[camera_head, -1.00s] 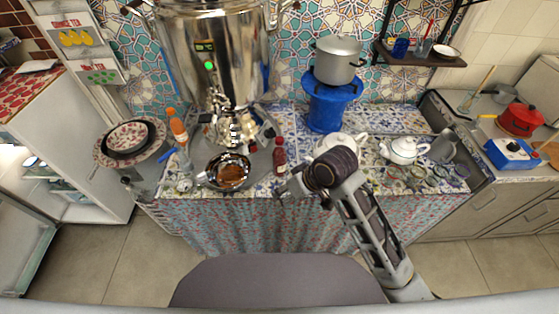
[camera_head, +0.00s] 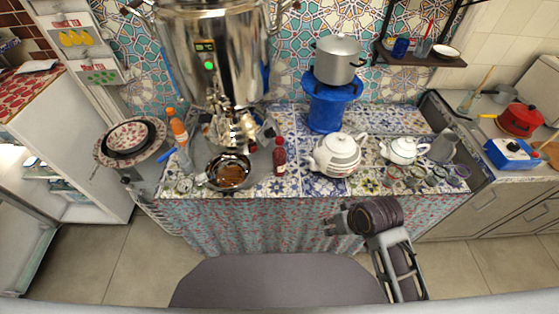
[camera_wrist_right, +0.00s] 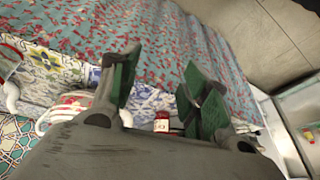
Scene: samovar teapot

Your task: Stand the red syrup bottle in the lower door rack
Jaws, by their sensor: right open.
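The red syrup bottle (camera_head: 279,157) stands upright on the patterned counter, right of the pan under the samovar tap. It also shows small between the fingers in the right wrist view (camera_wrist_right: 161,123). My right gripper (camera_head: 331,224) is open and empty in front of the counter's cloth front, below and right of the bottle and apart from it. Its green finger pads show spread in the right wrist view (camera_wrist_right: 160,84). The open fridge door (camera_head: 22,238) is at the lower left; its lower rack cannot be made out. My left gripper is not in view.
A striped white teapot (camera_head: 337,155) stands right of the bottle, with a smaller white teapot (camera_head: 403,150) beyond. The samovar (camera_head: 215,60) towers behind. An orange bottle (camera_head: 178,128) stands at the left. The floor before the fridge (camera_head: 75,150) is clear.

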